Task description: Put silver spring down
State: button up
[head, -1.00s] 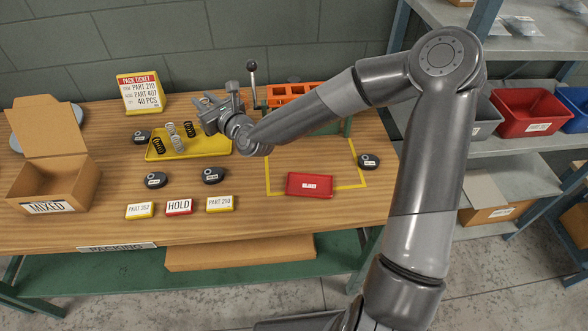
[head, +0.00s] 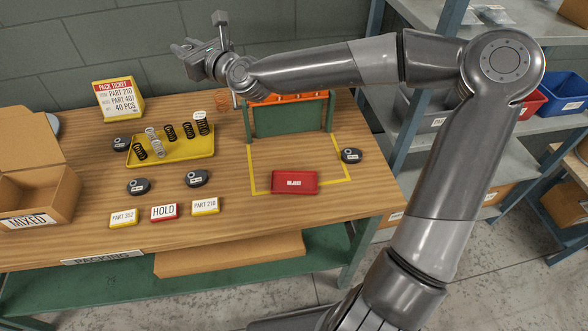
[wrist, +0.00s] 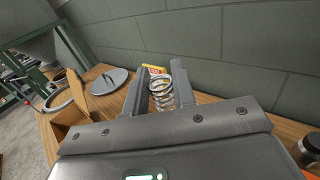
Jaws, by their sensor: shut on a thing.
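My gripper (head: 184,48) is raised above the back of the bench, higher than the yellow tray (head: 190,150). In the wrist view my gripper (wrist: 157,85) is shut on a silver spring (wrist: 162,92), which stands roughly upright between the two fingers. The held spring is hard to make out in the head view. Two other pale silver springs (head: 152,138) stand on the left part of the tray, among several black springs (head: 170,132). One black spring at the tray's right back (head: 202,127) has a white tag above it.
A pack ticket (head: 116,99) stands behind the tray. An open MIXED box (head: 45,200) is at left. Round black pucks (head: 197,178) and label blocks, including HOLD (head: 164,212), lie in front. A green stand (head: 290,118) is at right, behind a red tray (head: 295,183) in a yellow outline.

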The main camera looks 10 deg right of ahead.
jog(key=s+d+f+n+g+y, duration=0.2)
jog(key=s+d+f, duration=0.1)
jog(key=d, duration=0.5)
jog(key=s+d+f+n+g+y, duration=0.2)
jog(key=s+d+f+g, duration=0.1)
jog(key=d, duration=0.5)
jog(key=s+d+r+n+g+y, duration=0.1)
jog(key=s+d+r+n+g, duration=0.15)
jog(key=s+d+r, duration=0.35)
jog(key=s+d+r+n+g+y, duration=0.1)
jog(key=s+d+r+n+g, duration=0.1)
jog(key=s+d+r+g, duration=0.4)
jog(key=t, duration=0.2)
send_over(282, 176)
jog(key=shift+g, duration=0.25)
notch_tip(282, 176, down, 28)
jog(key=shift+r, duration=0.25)
jog(key=shift+f, duration=2)
jog(key=o, duration=1)
